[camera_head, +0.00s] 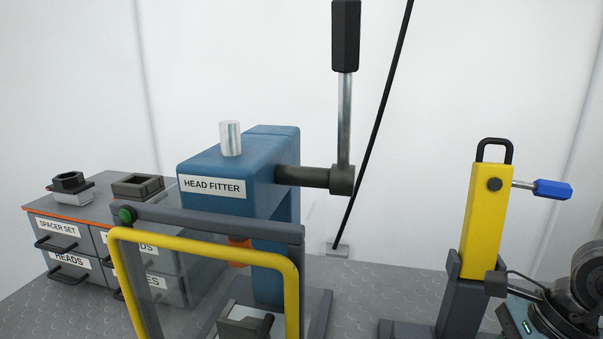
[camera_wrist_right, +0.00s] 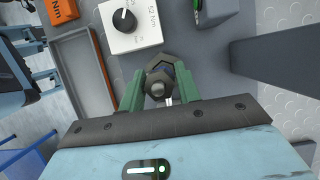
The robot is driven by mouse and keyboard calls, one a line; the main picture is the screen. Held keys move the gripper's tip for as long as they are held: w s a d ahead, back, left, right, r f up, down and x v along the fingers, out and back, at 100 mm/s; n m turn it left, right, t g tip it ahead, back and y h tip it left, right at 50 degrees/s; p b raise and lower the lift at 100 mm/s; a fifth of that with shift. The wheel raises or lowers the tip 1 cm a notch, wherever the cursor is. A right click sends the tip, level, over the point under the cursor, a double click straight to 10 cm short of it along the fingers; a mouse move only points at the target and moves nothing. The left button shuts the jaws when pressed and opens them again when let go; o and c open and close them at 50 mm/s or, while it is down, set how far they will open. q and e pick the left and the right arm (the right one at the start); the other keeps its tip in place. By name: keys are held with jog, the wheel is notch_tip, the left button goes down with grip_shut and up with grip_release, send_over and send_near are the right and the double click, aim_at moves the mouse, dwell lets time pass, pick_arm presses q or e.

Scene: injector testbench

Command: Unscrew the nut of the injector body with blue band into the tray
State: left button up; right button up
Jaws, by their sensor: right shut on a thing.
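In the right wrist view, my right gripper (camera_wrist_right: 160,88) has its two green fingers closed on a dark grey hexagonal nut (camera_wrist_right: 158,86). A larger dark hexagonal part shows just behind it. My left gripper is in neither view.
A white box with a black dial (camera_wrist_right: 125,20) stands just beyond the fingers, an orange block (camera_wrist_right: 62,10) left of it. In the head view, the blue head fitter (camera_head: 240,170) and drawers (camera_head: 60,240) stand left, a yellow post (camera_head: 485,225) right.

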jog(key=shift+c, duration=1.3)
jog(key=shift+c, duration=0.3)
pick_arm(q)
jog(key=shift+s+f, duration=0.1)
pick_arm(e)
jog(key=shift+f+n+g+b, duration=0.2)
jog(key=shift+n+g+b, duration=0.1)
jog(key=shift+n+b, duration=0.25)
jog(key=n+g+b, duration=0.1)
jog(key=n+b, duration=0.1)
jog(key=n, duration=0.1)
jog(key=shift+n, duration=0.35)
jog(key=n+g+b, duration=0.2)
jog(key=n+b, duration=0.1)
jog(key=n, duration=0.1)
jog(key=n+h+b, duration=0.1)
jog(key=n+b, duration=0.1)
jog(key=n, duration=0.1)
jog(key=shift+g, duration=0.4)
jog(key=shift+r+n+g+h+b, duration=0.2)
jog(key=shift+n+g+h+b, duration=0.15)
jog(key=shift+n, duration=0.65)
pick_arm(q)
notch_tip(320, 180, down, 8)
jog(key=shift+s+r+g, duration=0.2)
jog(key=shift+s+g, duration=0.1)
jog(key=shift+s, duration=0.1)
